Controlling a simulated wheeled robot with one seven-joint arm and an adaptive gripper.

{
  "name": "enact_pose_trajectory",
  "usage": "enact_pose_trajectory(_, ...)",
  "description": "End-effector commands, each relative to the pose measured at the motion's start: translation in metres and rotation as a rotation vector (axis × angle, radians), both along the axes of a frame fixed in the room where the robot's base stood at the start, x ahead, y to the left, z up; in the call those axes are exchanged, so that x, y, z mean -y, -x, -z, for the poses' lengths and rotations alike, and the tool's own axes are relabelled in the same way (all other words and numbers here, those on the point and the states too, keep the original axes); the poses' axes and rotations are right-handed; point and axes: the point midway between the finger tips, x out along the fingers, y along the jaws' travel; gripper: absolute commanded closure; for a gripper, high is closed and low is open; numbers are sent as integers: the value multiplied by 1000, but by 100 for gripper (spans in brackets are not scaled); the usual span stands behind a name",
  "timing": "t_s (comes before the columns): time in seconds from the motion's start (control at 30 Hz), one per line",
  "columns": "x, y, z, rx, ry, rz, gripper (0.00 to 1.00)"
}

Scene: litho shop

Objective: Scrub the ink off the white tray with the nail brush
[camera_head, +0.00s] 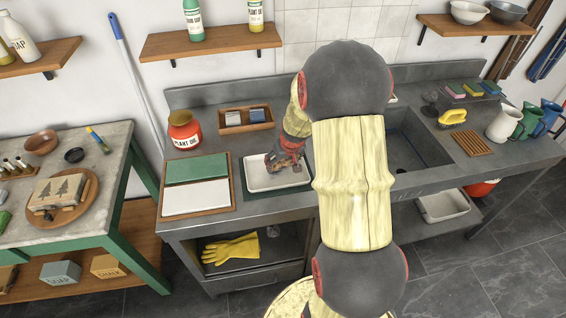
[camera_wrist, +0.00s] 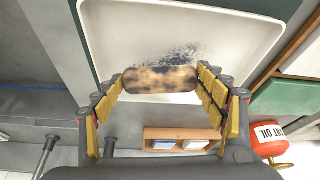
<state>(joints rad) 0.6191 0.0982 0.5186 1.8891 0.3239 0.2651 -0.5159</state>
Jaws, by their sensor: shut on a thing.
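My gripper (camera_head: 284,160) is over the white tray (camera_head: 262,182) on the counter. In the wrist view my gripper (camera_wrist: 160,84) is shut on the nail brush (camera_wrist: 150,80), a rounded block with a mottled tan and dark top. The brush lies crosswise between the two fingers, over the near part of the tray (camera_wrist: 112,30). A dark speckled ink stain (camera_wrist: 182,56) shows on the tray floor just beyond the brush and runs partly under it. The bristles are hidden, so I cannot tell whether they touch the tray.
A wooden board with green and white pads (camera_head: 196,197) lies left of the tray. A red plant oil jar (camera_head: 184,130) and a small wooden box (camera_head: 247,126) stand behind. The sink (camera_head: 412,150) is to the right, partly hidden by my arm.

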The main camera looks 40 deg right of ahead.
Motion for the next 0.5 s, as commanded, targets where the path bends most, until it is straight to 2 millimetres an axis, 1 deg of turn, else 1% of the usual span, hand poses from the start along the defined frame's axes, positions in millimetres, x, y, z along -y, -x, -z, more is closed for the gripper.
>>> enact_pose_trajectory(0.5, 0, 0, 10, 0, 0, 0, 49)
